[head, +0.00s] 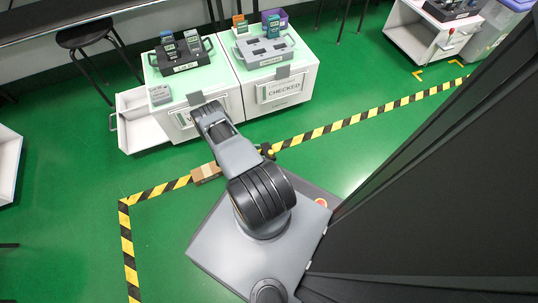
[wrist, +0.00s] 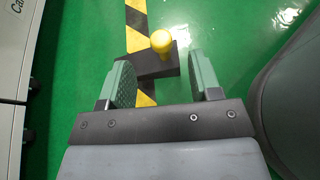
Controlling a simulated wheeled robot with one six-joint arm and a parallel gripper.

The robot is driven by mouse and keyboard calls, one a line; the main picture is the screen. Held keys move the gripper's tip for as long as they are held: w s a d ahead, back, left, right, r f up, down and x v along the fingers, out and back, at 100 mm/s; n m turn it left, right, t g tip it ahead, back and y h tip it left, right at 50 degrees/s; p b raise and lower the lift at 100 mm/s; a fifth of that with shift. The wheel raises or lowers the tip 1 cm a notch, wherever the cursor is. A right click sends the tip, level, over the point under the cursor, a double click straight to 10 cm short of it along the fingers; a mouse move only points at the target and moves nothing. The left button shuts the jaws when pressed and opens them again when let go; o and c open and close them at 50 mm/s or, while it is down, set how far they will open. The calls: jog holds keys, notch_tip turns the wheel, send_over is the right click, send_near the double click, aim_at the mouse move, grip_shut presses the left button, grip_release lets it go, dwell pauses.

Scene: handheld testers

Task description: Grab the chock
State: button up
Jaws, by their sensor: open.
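The chock (wrist: 151,66) is a dark block with a yellow knob on top. In the wrist view it lies on the floor at the striped tape, just ahead of and between my fingers. In the head view the chock (head: 267,151) is a small black and yellow shape beside my arm, partly hidden by it. My gripper (wrist: 162,76) is open, with one green-grey finger on each side and nothing held. I cannot tell how far the fingertips are above the chock. My gripper is not clearly visible in the head view.
A brown box (head: 206,173) lies on the tape left of the chock. White cabinets (head: 284,92) with test trays stand behind, one with an open drawer (head: 143,130). A cabinet side (wrist: 14,90) is close at left in the wrist view. Green floor is clear at right.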

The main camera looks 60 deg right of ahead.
aim_at(268, 149)
jog(key=b+x, duration=0.1)
jog(key=x, duration=0.1)
jog(key=b+x, duration=0.1)
jog(key=x, duration=0.2)
jog(key=shift+a+f, duration=0.1)
jog(key=shift+f, duration=0.2)
jog(key=shift+s+d+f, duration=0.1)
jog(key=shift+s+d, duration=0.25)
jog(key=shift+d, duration=0.1)
grip_shut()
